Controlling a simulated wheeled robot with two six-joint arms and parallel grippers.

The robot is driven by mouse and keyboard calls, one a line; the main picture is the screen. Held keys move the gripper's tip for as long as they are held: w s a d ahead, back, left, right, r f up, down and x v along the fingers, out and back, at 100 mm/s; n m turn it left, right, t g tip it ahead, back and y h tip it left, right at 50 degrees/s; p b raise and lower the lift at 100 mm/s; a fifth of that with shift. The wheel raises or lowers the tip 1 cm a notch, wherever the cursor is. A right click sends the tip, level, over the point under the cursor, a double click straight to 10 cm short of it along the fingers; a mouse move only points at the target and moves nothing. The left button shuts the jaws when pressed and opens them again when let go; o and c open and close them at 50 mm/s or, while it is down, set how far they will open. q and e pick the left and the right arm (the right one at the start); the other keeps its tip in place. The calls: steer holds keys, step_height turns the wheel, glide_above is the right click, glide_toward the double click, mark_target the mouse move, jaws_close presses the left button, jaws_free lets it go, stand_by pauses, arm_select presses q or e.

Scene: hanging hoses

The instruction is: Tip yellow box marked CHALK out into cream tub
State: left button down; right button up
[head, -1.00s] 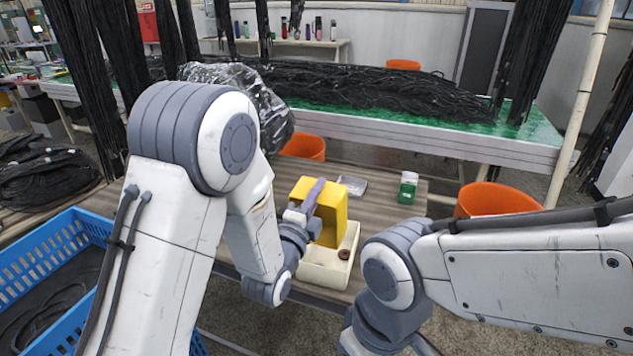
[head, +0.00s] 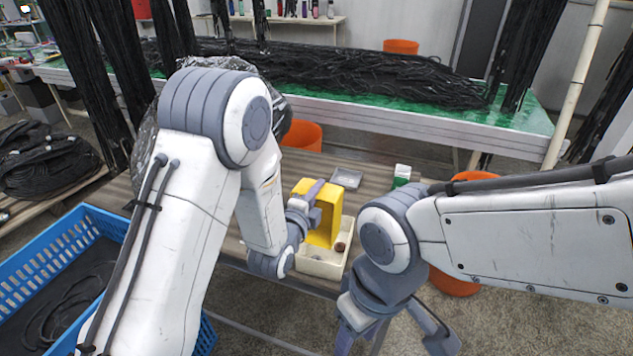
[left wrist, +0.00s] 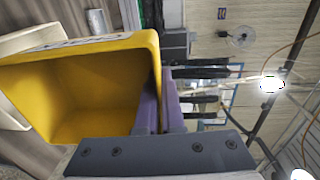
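The yellow box (head: 324,219) is held tilted over the cream tub (head: 319,267). My left gripper (head: 314,194) is shut on one wall of the box. In the left wrist view the box (left wrist: 85,95) shows its open mouth, and the inside I can see looks empty. One finger is inside the wall and one outside. Dark lettering on its side is only partly visible. A small brown item (head: 340,246) lies in the tub; the rest of the tub's inside is hidden by the box. My right gripper (head: 392,338) is at the bottom, fingers apart, with nothing seen between them.
A metal tray (head: 347,178) and a green and white carton (head: 401,175) lie behind the tub on the wooden table (head: 240,246). Orange bins (head: 303,134) stand around it. A blue crate (head: 50,262) is at left. A green bench with black hoses (head: 400,85) is behind.

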arm_select(q)
steer(key=shift+w+d+r+g+y+p, duration=0.2)
steer(key=shift+w+r+g+p, duration=0.4)
steer(key=shift+p, duration=1.9)
steer(key=shift+w+d+r+g+y+p, duration=0.2)
steer(key=shift+g+p, duration=0.7)
steer(key=shift+p, duration=1.6)
steer(key=g+p, duration=0.1)
steer(key=p, duration=0.1)
steer(key=w+r+g+y+p, duration=0.1)
steer(key=p, duration=0.5)
steer(key=shift+w+d+r+g, duration=0.2)
steer(key=shift+w+g, duration=0.05)
steer(key=shift+g, duration=0.15)
steer(key=w+d+f+g+y, duration=0.1)
steer(key=w+f+g+y, duration=0.3)
steer(key=g, duration=0.6)
steer(key=shift+w+d, duration=0.2)
steer(key=shift+d, duration=0.1)
